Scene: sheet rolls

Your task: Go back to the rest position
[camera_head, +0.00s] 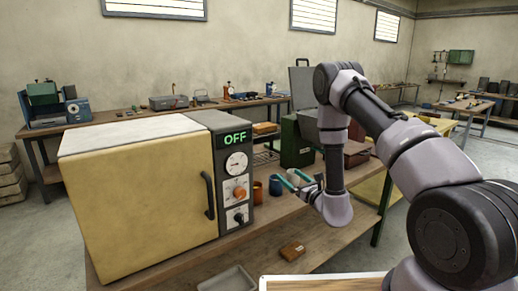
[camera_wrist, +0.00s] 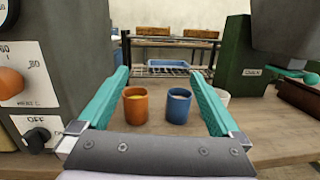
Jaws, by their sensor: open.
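My gripper (camera_head: 287,173) is open and empty over the workbench, beside the oven's control panel. In the wrist view its two teal fingers (camera_wrist: 158,74) stand wide apart. An orange cup (camera_wrist: 135,110) and a blue cup (camera_wrist: 178,108) stand upright on the bench, seen between the fingers, and neither is held. In the head view the orange cup (camera_head: 258,191) and the blue cup (camera_head: 275,187) stand just left of the fingers. A pale cup (camera_wrist: 223,97) is partly hidden behind the right finger. My arm reaches in from the right, bent at the elbow.
The cream oven (camera_head: 140,200) fills the left; its door is shut and its display reads OFF. A green machine (camera_head: 296,140) stands behind my gripper. A wire rack (camera_wrist: 170,70) with a blue tray is farther back. A small wooden block (camera_head: 292,250) and a grey tray (camera_head: 228,279) lie nearer.

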